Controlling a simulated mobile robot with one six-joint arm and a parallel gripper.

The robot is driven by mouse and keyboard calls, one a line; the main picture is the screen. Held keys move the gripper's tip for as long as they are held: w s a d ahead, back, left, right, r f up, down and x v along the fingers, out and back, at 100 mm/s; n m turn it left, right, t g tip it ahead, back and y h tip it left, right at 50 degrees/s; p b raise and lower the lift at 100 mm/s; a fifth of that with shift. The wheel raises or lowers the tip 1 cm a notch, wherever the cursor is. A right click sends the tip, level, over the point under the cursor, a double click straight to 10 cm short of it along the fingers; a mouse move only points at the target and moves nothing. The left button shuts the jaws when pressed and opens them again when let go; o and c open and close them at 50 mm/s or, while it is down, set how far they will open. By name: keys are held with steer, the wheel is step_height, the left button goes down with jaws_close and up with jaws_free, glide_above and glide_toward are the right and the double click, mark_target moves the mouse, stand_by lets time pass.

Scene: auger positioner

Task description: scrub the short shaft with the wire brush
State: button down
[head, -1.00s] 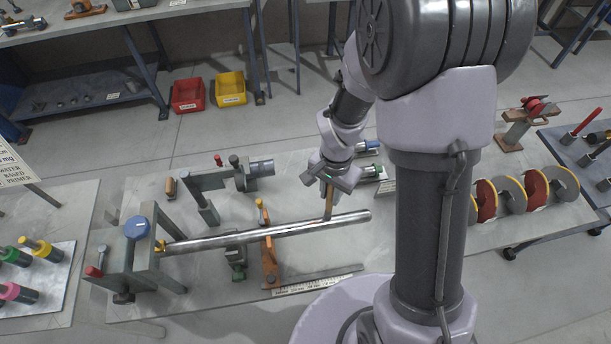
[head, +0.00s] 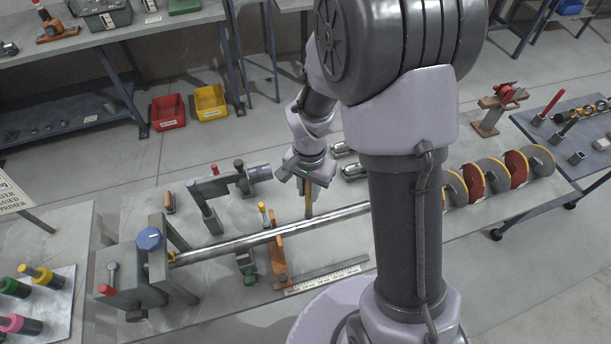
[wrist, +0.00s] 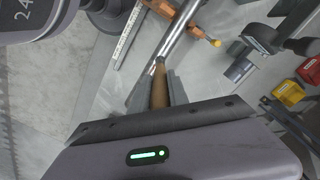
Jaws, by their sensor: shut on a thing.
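A long shiny metal shaft (head: 240,241) lies nearly level across the bench, running from a grey stand with a blue knob (head: 149,239) on the left to behind my arm column. An orange support with a yellow-topped screw (head: 279,255) stands at its middle. My gripper (head: 308,183) is shut on the wooden handle of the wire brush (head: 308,200), which points down to the shaft right of the orange support. In the wrist view the brush (wrist: 160,88) sits between the fingers (wrist: 158,92), its dark tip at the shaft (wrist: 176,37). I cannot tell whether it touches. The shaft's right end is hidden.
A grey fixture (head: 215,192) stands behind the shaft. A ruler (head: 327,279) lies in front. A red-and-grey auger (head: 500,178) lies at the bench's right. Red (head: 168,112) and yellow (head: 210,102) bins are on the floor behind.

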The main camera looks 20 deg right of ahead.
step_height(320, 180, up, 3)
steer(key=shift+w+f+p, duration=0.1)
steer(key=shift+f+p, duration=0.05)
steer(key=shift+p, duration=0.7)
steer(key=shift+r+p, duration=0.9)
steer(key=shift+r, duration=0.4)
steer(key=shift+d, duration=0.1)
